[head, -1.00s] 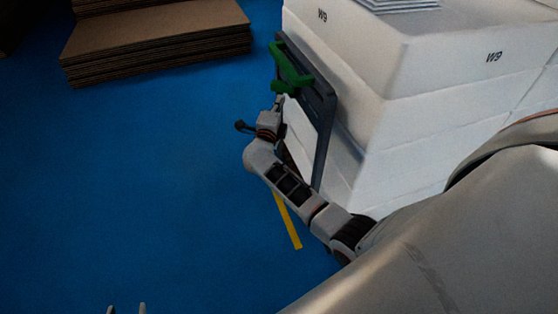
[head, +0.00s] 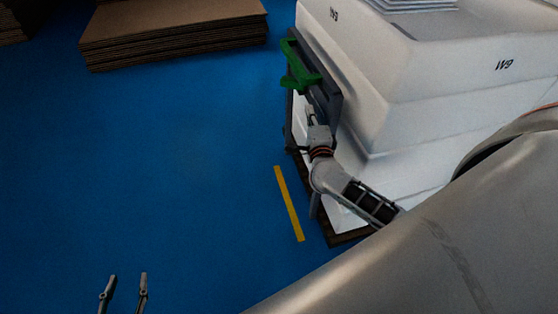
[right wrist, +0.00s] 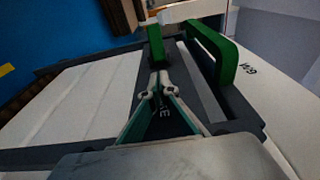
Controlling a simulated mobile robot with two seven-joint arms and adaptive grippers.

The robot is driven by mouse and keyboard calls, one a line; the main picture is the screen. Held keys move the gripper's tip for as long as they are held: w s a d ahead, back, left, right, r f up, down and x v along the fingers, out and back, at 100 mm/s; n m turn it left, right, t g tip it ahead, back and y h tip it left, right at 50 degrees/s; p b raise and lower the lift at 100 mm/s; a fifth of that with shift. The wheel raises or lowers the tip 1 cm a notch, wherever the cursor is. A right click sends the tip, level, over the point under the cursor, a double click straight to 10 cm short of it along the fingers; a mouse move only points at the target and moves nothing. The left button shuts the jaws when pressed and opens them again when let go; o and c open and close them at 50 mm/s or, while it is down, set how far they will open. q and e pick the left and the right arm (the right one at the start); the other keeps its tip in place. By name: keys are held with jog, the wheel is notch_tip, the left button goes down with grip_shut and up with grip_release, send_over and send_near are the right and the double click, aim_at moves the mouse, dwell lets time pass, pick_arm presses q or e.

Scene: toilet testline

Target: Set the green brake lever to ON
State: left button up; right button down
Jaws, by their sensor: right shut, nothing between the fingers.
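Green parts sit on the dark upright frame (head: 322,100) of a loaded cart. A long green handle bar (head: 304,68) also shows in the right wrist view (right wrist: 217,52). A shorter green piece, apparently the brake lever (head: 288,83), stands beside it and shows upright in the right wrist view (right wrist: 155,45). My right gripper (head: 311,112) is just below the green parts. In the right wrist view its shut, empty fingertips (right wrist: 159,80) lie just below the short lever; I cannot tell whether they touch. My left gripper (head: 125,283) is open and empty over the floor.
White stacked boxes (head: 420,110) marked W9 fill the cart on the right, close beside my right arm. Flat brown cardboard (head: 170,35) lies stacked at the back left. The blue floor (head: 160,160) is clear, with a yellow stripe (head: 288,204) near the cart.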

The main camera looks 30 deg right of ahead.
pick_arm(q)
jog(key=shift+w+r+p, duration=0.25)
jog(key=shift+r+p, duration=0.45)
jog(key=shift+r, duration=0.4)
pick_arm(e)
jog(key=s+a+n+y, duration=0.4)
jog(key=s+a+n, duration=0.2)
jog(key=a, duration=0.3)
jog(key=s+a+n+t+y, duration=0.1)
jog(key=s+a+n+y, duration=0.4)
jog(key=a+n, duration=0.3)
jog(key=shift+s+a+f+t, duration=0.2)
jog(key=shift+s+a+t, duration=0.1)
jog(key=shift+s+a, duration=0.4)
